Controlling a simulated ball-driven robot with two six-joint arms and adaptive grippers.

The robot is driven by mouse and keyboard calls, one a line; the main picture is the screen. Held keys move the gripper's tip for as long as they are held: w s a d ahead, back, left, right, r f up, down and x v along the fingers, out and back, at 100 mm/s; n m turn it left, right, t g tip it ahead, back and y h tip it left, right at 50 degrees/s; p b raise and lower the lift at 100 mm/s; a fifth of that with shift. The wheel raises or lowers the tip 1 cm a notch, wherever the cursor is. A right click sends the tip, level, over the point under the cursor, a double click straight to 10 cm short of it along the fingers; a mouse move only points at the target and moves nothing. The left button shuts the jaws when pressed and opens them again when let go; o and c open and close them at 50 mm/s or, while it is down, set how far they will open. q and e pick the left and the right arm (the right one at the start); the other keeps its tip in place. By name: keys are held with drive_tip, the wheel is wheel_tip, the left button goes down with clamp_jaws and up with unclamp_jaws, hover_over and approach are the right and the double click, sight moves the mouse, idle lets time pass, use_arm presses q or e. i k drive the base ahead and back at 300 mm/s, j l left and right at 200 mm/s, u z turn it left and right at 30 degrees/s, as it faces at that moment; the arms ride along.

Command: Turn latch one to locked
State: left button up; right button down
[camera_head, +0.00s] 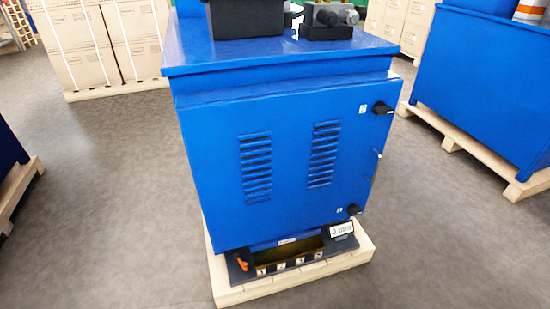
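A blue cabinet (222,170) stands in the middle of the head view, its front door shut. A black latch (382,108) is at the door's upper right, its handle pointing roughly sideways to the right, with a small white label (362,109) beside it. A second black latch (353,209) is at the lower right, with another small label (339,211). The label marks are too small to read, so I cannot tell which latch is number one. Neither of my grippers is in view.
An open tray (270,258) with numbered slots, an orange part (242,264) and a white sign (341,230) is below the door, above a wooden pallet (222,292). Another blue cabinet (477,90) stands at the right. Grey floor (95,200) is clear at the left front.

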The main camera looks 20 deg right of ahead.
sight(352, 210)
drive_tip(key=z, duration=1.4)
